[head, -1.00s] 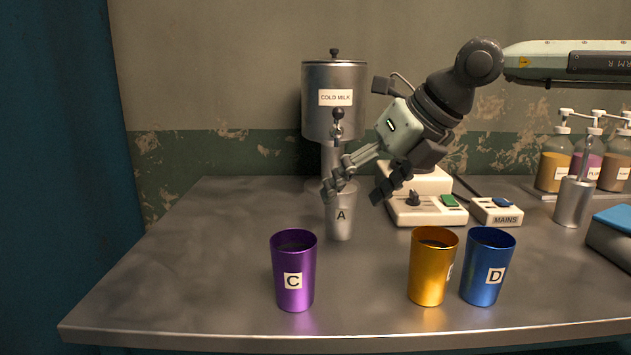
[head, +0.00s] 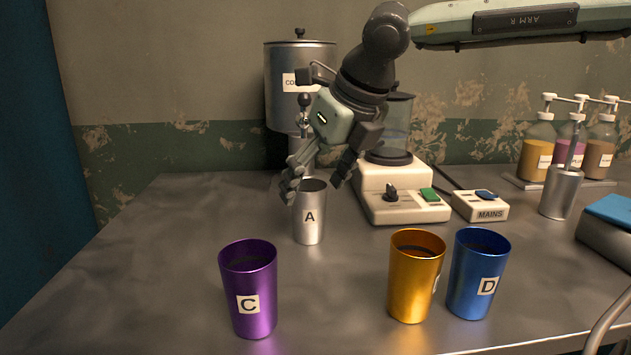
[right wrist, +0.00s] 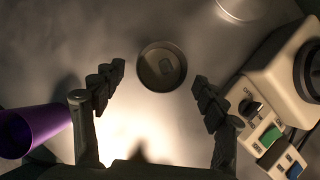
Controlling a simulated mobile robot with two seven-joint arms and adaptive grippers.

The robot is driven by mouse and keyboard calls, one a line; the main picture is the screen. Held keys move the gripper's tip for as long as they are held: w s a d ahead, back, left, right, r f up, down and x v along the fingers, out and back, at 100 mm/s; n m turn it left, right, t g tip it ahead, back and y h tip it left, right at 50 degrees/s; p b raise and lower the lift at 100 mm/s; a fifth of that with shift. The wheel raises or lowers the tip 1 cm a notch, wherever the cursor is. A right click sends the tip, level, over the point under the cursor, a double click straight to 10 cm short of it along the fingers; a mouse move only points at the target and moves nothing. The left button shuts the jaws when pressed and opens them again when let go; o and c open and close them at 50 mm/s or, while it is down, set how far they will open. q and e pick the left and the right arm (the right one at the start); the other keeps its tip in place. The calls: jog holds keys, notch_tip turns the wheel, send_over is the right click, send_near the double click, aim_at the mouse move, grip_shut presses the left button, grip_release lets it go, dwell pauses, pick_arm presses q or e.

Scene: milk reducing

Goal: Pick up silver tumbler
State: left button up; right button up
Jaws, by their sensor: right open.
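The silver tumbler (head: 309,228), labelled A, stands upright on the metal table below the dispenser's front. My right gripper (head: 315,184) is open and points down at its rim, one finger on each side in the head view. In the right wrist view the tumbler's round mouth (right wrist: 162,66) shows from above, just beyond and between the spread fingertips of the right gripper (right wrist: 160,80). My left gripper is not in view.
A purple cup (head: 250,295), a gold cup (head: 412,285) and a blue cup (head: 474,285) stand nearer the front. The cold milk dispenser (head: 285,95) and white blender base (head: 405,208) stand behind. Pump bottles (head: 538,150) are at right. The left table area is clear.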

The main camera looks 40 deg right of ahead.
aim_at(302, 213)
jog(key=shift+x, duration=3.9)
jog(key=shift+c, duration=0.3)
jog(key=c, duration=1.5)
